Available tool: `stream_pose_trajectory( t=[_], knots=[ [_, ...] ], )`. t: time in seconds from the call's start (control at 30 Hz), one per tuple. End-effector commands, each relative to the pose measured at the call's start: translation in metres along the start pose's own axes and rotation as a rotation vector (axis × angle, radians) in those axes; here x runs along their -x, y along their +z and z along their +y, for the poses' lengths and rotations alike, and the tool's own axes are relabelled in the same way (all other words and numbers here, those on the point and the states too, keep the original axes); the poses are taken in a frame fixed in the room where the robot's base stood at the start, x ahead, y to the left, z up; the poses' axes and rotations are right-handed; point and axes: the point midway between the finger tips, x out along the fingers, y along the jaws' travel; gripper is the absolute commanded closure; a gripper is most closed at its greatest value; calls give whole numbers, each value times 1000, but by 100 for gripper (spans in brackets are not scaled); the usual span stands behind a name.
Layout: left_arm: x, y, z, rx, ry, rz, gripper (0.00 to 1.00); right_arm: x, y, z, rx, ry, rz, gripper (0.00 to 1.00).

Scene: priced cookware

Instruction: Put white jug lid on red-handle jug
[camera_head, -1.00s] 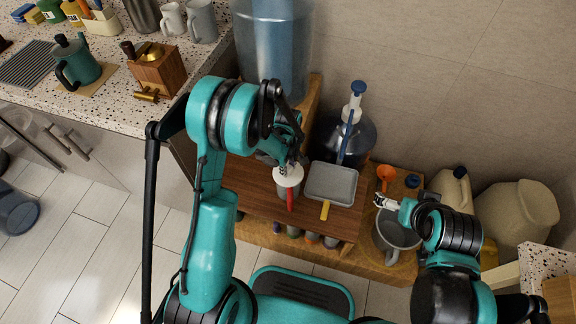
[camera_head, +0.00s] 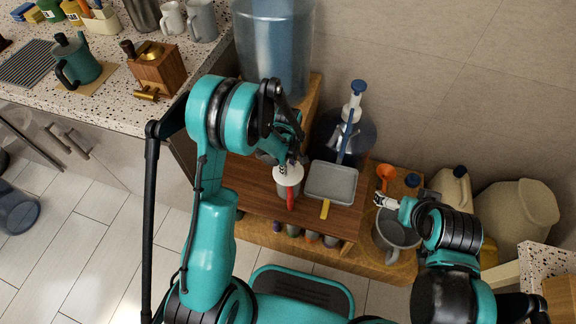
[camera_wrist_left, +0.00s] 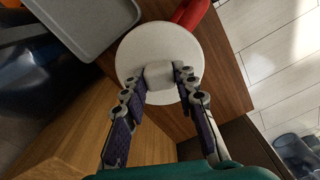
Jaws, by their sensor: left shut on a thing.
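The white jug lid (camera_head: 287,174) is a round disc with a small block-like knob; it fills the upper middle of the left wrist view (camera_wrist_left: 140,48). My left gripper (camera_head: 292,158) is shut on the lid's knob, and its fingers show on both sides of it in the wrist view (camera_wrist_left: 160,77). The jug with the red handle (camera_head: 291,200) stands on the brown wooden top directly under the lid. The lid hides its mouth, so I cannot tell whether they touch. My right gripper (camera_head: 384,201) is at the right, above a grey pot; its jaws are unclear.
A grey tray-like container with a yellow handle (camera_head: 332,182) stands close right of the jug. A large blue water bottle (camera_head: 272,50) and a dark pump bottle (camera_head: 356,140) stand behind. The grey pot (camera_head: 395,232) and an orange funnel (camera_head: 386,172) are at the right.

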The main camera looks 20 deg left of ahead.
Motion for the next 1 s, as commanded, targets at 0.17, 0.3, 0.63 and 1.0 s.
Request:
stream_pose_trajectory(
  t=[0.17,0.3,0.63,1.0],
  knots=[
    [-2,0,0,0,0,0,100,0,0,0,0,0,0,0],
    [-3,0,0,0,0,0,100,0,0,0,0,0,0,0],
    [-3,0,0,0,0,0,48,0,0,0,0,0,0,0],
    [-3,0,0,0,0,0,20,0,0,0,0,0,0,0]
  ],
)
